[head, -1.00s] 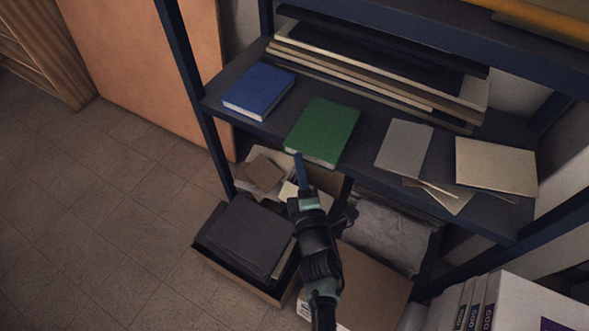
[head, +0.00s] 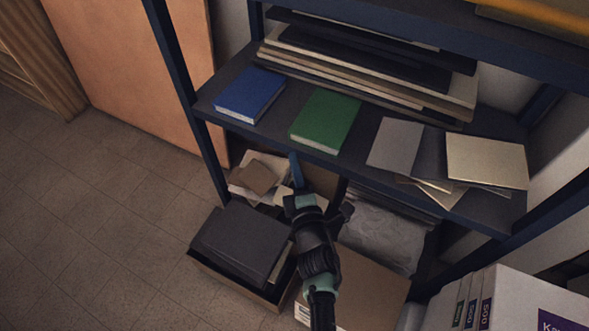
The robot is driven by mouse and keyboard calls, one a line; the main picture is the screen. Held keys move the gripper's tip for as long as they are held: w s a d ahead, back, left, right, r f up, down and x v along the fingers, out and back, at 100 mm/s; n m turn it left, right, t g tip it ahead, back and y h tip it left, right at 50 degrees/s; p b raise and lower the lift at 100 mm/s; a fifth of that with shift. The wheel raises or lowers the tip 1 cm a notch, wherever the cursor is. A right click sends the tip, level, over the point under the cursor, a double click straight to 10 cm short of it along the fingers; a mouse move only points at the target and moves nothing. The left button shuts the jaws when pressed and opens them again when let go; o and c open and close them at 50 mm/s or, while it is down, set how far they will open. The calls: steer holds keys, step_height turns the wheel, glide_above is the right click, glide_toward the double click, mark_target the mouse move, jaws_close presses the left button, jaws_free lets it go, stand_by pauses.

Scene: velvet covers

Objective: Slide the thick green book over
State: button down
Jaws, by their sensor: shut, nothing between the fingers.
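The thick green book (head: 326,118) lies flat on the dark shelf (head: 370,176), its pale page edge facing the shelf's front. Its near edge is just inside the shelf's front edge. It sits between a blue book and grey sheets, with bare shelf on both sides. My gripper (head: 294,158) reaches up from below, its narrow blue fingers shut and empty. The fingertips show just in front of the shelf edge, near the book's left front corner, with a small gap to the book in the picture. Their height against the shelf is hard to tell.
The blue book (head: 250,94) lies to the left. Grey sheets (head: 395,145) and a beige folder (head: 486,161) lie to the right. A stack of boards (head: 370,72) fills the back. A dark shelf post (head: 180,75) stands left. Boxes (head: 240,285) stand below.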

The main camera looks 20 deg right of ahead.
steer(key=p+v, duration=0.1)
steer(key=v, duration=0.9)
steer(key=shift+d, duration=0.1)
steer(key=w+a+r+m+t+h, duration=0.1)
steer(key=w+r+m+t, duration=0.15)
steer(key=r, duration=0.95)
steer(key=w+a+r+m+t+h, duration=0.1)
steer(key=w+r+m, duration=0.3)
steer(key=r, duration=0.8)
steer(key=w+a+r+m+t, duration=0.1)
steer(key=w+r+m+t, duration=0.15)
steer(key=r, duration=0.95)
steer(key=s+a+r+m+t+y, duration=0.15)
steer(key=s+a+r, duration=0.25)
steer(key=r, duration=0.4)
steer(key=s+a+r+m+t+y, duration=0.1)
steer(key=s+a+r+m+y, duration=0.25)
steer(key=r, duration=0.55)
steer(key=s+a+r+m+t, duration=0.1)
steer(key=s+a+r, duration=0.35)
steer(key=r, duration=0.35)
step_height(320, 180, up, 19)
steer(key=a+y+p, duration=0.1)
steer(key=p, duration=1.7)
steer(key=shift+s+a+p, duration=0.35)
steer(key=shift+s+p, duration=0.05)
steer(key=shift+s, duration=0.05)
steer(key=shift+t, duration=0.25)
